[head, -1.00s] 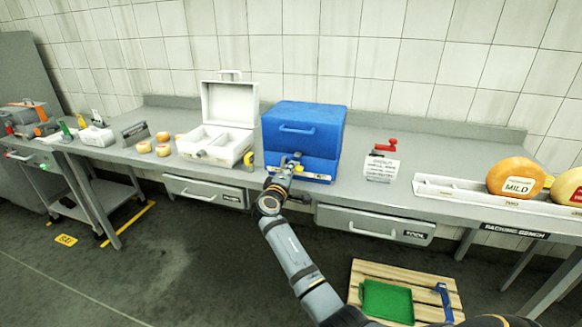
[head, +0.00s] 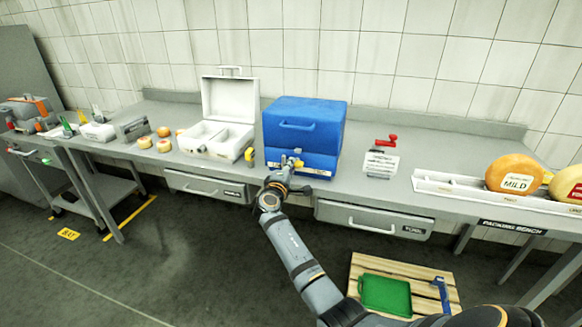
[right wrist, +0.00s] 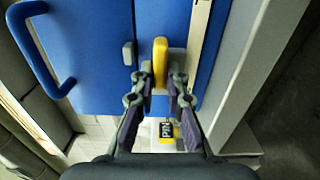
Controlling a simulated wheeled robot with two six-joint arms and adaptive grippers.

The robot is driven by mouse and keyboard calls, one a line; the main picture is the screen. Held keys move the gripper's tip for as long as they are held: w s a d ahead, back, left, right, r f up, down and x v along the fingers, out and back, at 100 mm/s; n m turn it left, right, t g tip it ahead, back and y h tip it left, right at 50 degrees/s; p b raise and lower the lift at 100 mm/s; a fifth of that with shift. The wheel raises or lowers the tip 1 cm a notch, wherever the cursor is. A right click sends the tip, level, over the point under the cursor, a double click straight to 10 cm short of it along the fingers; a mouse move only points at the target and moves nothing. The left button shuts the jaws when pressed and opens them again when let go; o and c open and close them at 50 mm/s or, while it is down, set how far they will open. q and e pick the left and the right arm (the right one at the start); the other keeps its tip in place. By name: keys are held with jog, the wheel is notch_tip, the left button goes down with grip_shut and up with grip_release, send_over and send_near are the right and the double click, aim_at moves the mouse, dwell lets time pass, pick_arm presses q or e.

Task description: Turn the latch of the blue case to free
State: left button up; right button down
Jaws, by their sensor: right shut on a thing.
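The blue case (head: 305,115) stands closed on the grey bench, its handle on the front. In the right wrist view its blue front (right wrist: 98,55) fills the upper part, with the yellow latch (right wrist: 160,55) standing out from it. My right gripper (head: 291,166) is at the lower front of the case. In the right wrist view my right gripper (right wrist: 160,75) has one finger on each side of the latch's near end and is shut on it. The latch's pivot is hard to make out. My left gripper is in neither view.
An open white case (head: 215,142) stands left of the blue case. A grey block with a red crank (head: 380,160) stands to the right. A closed bench drawer (head: 372,219) lies below. Cheese wheels (head: 514,173) sit in a rack at the right.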

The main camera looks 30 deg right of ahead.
jog(key=c, duration=1.4)
grip_release()
jog(key=shift+o, duration=0.2)
jog(key=v, duration=0.7)
jog(key=shift+s+a, duration=0.2)
jog(key=shift+f, duration=0.1)
